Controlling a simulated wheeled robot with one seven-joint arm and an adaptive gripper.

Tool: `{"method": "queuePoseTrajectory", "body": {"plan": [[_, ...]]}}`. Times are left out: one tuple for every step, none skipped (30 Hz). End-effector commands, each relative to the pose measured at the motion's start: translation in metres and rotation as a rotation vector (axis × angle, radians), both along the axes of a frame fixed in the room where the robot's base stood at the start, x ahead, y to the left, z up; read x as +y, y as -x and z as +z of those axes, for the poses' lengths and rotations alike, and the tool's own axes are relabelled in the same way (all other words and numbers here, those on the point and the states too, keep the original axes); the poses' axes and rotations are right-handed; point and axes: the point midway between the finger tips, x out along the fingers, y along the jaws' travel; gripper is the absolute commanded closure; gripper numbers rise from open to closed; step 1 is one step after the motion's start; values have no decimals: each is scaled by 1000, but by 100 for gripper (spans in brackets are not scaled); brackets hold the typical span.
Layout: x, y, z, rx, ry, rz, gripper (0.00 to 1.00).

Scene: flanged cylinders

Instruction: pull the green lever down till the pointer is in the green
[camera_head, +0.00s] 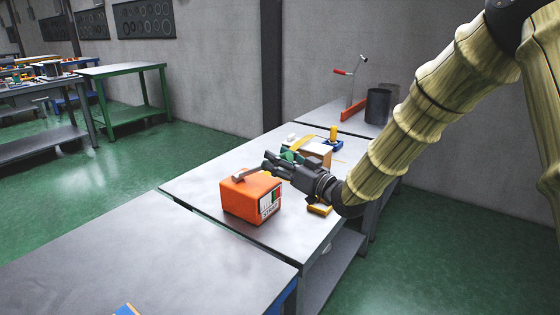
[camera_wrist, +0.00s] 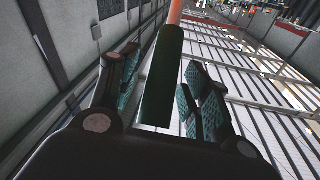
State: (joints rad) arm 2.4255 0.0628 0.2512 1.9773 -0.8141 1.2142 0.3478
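An orange box (camera_head: 240,197) with a small dial panel (camera_head: 270,201) stands on the grey bench. The panel has white, red and green patches; its pointer is too small to read. My gripper (camera_head: 275,163) is just behind and right of the box's top. In the wrist view a dark green lever grip (camera_wrist: 164,80) on an orange-red rod (camera_wrist: 175,12) lies between my two fingers (camera_wrist: 160,90). The fingers have teal pads and stand apart, with a gap visible on the left side of the grip. In the head view my gripper mostly hides the lever.
Behind my gripper are a yellow cylinder (camera_head: 333,132) and a blue holder (camera_head: 337,145). A small yellow block (camera_head: 319,209) lies under my wrist. Farther back stand a dark canister (camera_head: 377,106) and an orange base (camera_head: 353,112). The near bench (camera_head: 150,255) is mostly clear.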

Motion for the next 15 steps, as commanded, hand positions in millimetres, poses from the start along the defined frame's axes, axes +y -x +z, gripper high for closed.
{"method": "queuePoseTrajectory", "body": {"plan": [[0, 0, 0, 0, 0, 0, 52], [0, 0, 0, 0, 0, 0, 52], [0, 0, 0, 0, 0, 0, 52], [-1, 1, 0, 0, 0, 0, 52], [-1, 1, 0, 0, 0, 0, 52], [-3, 2, 0, 0, 0, 0, 52], [-5, 4, -1, 0, 0, 0, 52], [-7, 5, -1, 1, 1, -1, 52], [-11, 8, -2, 2, 0, -1, 52], [-14, 11, -2, 2, 0, -2, 52], [-18, 13, -3, 1, -1, -2, 52], [-23, 18, -4, 1, -2, -2, 52], [-28, 21, -4, 2, -1, -2, 52], [-32, 25, -5, 2, -1, -2, 52], [-38, 29, -6, 3, -2, -2, 52]]}}
